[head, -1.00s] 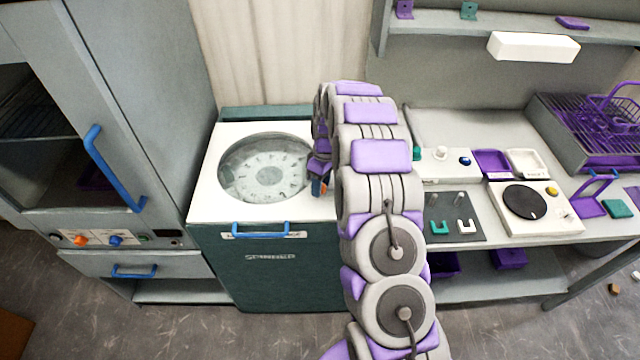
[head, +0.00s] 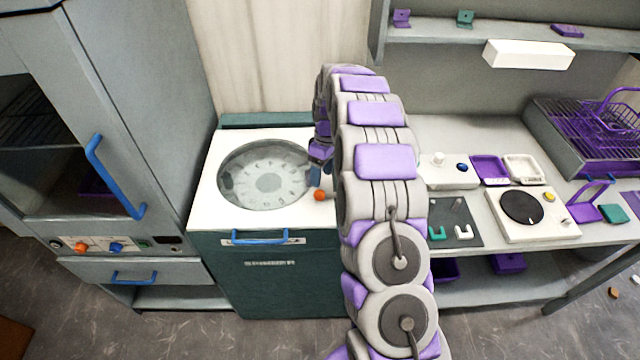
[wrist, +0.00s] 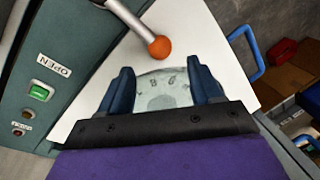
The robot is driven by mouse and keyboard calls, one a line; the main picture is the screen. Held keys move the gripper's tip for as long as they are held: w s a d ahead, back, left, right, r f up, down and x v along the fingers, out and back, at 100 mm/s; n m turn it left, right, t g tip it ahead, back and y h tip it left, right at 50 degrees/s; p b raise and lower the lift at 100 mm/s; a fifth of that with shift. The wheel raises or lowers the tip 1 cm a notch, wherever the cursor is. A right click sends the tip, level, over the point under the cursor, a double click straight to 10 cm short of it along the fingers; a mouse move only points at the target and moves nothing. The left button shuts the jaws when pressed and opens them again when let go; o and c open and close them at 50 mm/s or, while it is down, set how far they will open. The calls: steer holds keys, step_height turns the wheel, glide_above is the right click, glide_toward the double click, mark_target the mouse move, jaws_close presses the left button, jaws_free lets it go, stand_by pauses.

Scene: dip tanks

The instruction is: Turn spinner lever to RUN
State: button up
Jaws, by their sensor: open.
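The spinner (head: 285,275) is a dark teal cabinet with a white top and a round clear lid (head: 265,175). The lever's orange ball knob (head: 320,195) shows at the right of the lid in the head view. In the wrist view the orange knob (wrist: 159,47) sits on a grey rod, just beyond and between my fingertips. My gripper (head: 319,166) is just above and behind the knob, its blue fingers apart and empty; they also show in the wrist view (wrist: 162,80). My arm hides part of the spinner's right side. I see no RUN mark.
A panel with a green button (wrist: 39,93) and an OPEN label (wrist: 54,66) is at left in the wrist view. A blue handle (head: 260,238) is on the spinner's front. A grey cabinet (head: 150,90) stands left, a workbench (head: 465,125) right.

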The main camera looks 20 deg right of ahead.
step_height(320, 180, up, 10)
steer(key=w+d+p, duration=0.1)
steer(key=shift+w+d, duration=0.15)
steer(key=shift+d, duration=0.1)
steer(key=shift+f, duration=0.1)
steer(key=s+a+r+m, duration=0.1)
steer(key=s+a+r, duration=0.2)
steer(key=s, duration=0.4)
steer(key=s+a+r+m, duration=0.1)
steer(key=s+a+r, duration=0.1)
steer(key=s+r, duration=0.35)
steer(key=s+a+r+m, duration=0.1)
steer(key=s+a, duration=0.2)
steer(key=s, duration=0.5)
steer(key=s+f+m, duration=0.1)
steer(key=s+m, duration=0.1)
steer(key=s, duration=1)
steer(key=s+a+f+m+h+b, duration=0.1)
steer(key=s+f+m, duration=0.1)
steer(key=s, duration=1.1)
steer(key=shift+s+f+m+h, duration=0.15)
steer(key=shift+f+m+h, duration=0.15)
steer(key=shift+m, duration=0.3)
steer(key=shift+a, duration=0.1)
